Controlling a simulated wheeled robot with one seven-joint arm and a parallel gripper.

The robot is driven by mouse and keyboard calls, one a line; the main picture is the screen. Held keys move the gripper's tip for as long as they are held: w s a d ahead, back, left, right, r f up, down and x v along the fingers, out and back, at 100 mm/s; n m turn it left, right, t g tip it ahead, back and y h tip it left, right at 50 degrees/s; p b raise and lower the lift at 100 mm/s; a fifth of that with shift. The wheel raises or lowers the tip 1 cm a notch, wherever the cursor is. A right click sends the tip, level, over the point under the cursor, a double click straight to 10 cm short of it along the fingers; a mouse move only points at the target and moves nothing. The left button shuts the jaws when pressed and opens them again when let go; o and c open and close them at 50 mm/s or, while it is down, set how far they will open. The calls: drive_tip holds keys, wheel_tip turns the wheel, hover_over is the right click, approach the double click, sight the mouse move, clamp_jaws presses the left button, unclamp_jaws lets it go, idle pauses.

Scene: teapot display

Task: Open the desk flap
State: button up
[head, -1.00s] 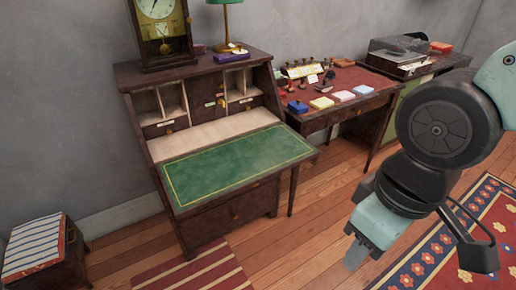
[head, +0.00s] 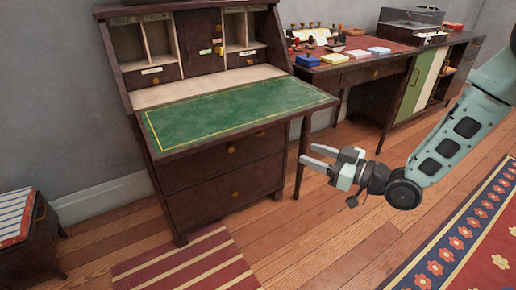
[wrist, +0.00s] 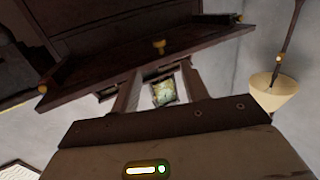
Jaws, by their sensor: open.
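The desk flap (head: 225,112) is lowered and lies roughly level in the head view, its green panel with a yellow border facing up. The desk (head: 215,170) stands against the wall with its compartments exposed. My gripper (head: 306,154) is open and empty, its fingers pointing left, just right of the flap's right end and lower in the picture. I cannot tell whether it touches the desk. The wrist view is tilted and shows dark wood, probably the flap's underside (wrist: 130,68), with a brass knob (wrist: 158,46).
A second desk (head: 350,72) with stamps and coloured pads stands to the right, before a cabinet (head: 415,85). A striped-top stool (head: 15,217) is at left. Rugs lie in front and at right. Wooden floor (head: 290,235) is clear between them.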

sight(260, 135)
drive_tip(key=x, duration=0.5)
drive_tip(key=b+x, duration=0.1)
drive_tip(key=x, duration=0.5)
drive_tip(key=b+x, duration=0.1)
drive_tip(key=x, duration=0.5)
drive_tip(key=shift+w+r, duration=0.2)
drive_tip(key=shift+r, duration=0.05)
